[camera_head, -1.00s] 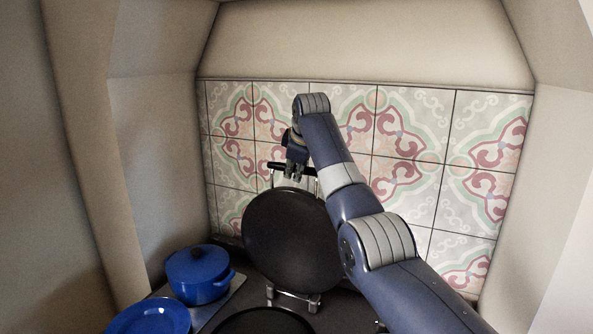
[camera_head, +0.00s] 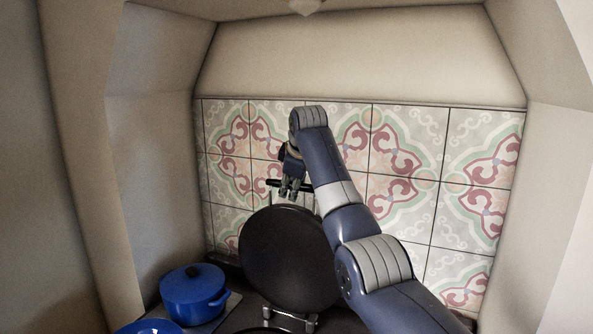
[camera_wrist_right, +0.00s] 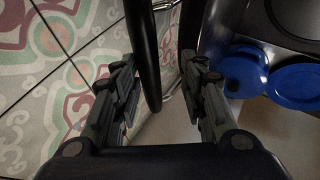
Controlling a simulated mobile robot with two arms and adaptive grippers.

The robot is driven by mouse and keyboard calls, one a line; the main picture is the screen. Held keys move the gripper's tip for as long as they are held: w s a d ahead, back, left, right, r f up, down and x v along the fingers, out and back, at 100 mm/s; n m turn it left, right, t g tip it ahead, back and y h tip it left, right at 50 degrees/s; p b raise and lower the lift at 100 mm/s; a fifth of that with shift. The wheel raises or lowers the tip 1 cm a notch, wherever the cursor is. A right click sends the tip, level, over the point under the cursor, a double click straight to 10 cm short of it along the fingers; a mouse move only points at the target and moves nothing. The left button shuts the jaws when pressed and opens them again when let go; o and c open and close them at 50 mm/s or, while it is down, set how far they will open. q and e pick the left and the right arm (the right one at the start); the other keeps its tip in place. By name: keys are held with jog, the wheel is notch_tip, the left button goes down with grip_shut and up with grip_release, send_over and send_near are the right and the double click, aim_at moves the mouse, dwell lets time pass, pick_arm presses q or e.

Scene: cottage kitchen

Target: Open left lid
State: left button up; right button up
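The left lid (camera_head: 288,258) is a round black disc standing raised, nearly upright, on a metal hinge (camera_head: 290,318) at the back of the stove. Its black bar handle (camera_head: 275,183) is at the top edge, close to the tiled wall. My right gripper (camera_head: 291,192) is at this handle. In the right wrist view, the fingers of my right gripper (camera_wrist_right: 160,62) are spread, with the black handle bar (camera_wrist_right: 145,60) between them and a gap on the sides. My left gripper is not in view.
The tiled wall (camera_head: 410,160) is close behind my right gripper. Alcove walls stand on both sides.

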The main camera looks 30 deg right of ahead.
jog(key=v, duration=1)
jog(key=shift+s+f, duration=0.1)
jog(key=shift+f, duration=0.1)
